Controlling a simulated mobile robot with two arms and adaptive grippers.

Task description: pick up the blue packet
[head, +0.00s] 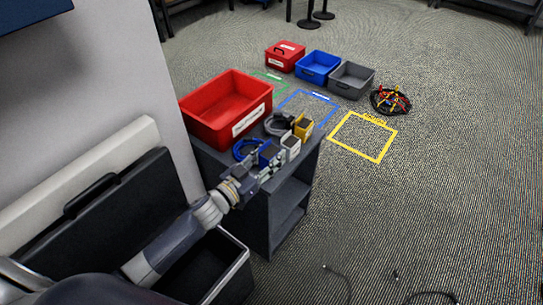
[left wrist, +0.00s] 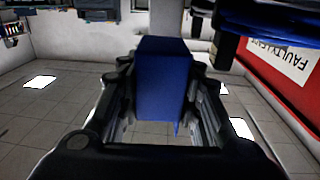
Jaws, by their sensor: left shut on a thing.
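The blue packet (head: 267,152) is at the front edge of the small dark shelf unit in the head view, beside a white packet (head: 291,146) and a yellow packet (head: 303,126). My left gripper (head: 264,170) reaches it from the front and is shut on it. In the left wrist view the blue packet (left wrist: 163,80) stands between the two fingers of my left gripper (left wrist: 163,105), with a finger against each side. I cannot tell whether its base touches the shelf top. My right gripper is not in view.
A large red bin (head: 228,105) stands behind the packets on the shelf unit (head: 290,205). Blue and grey cable coils (head: 247,147) lie close by. Red, blue and grey bins (head: 350,80) and a cable pile (head: 390,100) are on the floor, with a yellow-taped square (head: 362,136).

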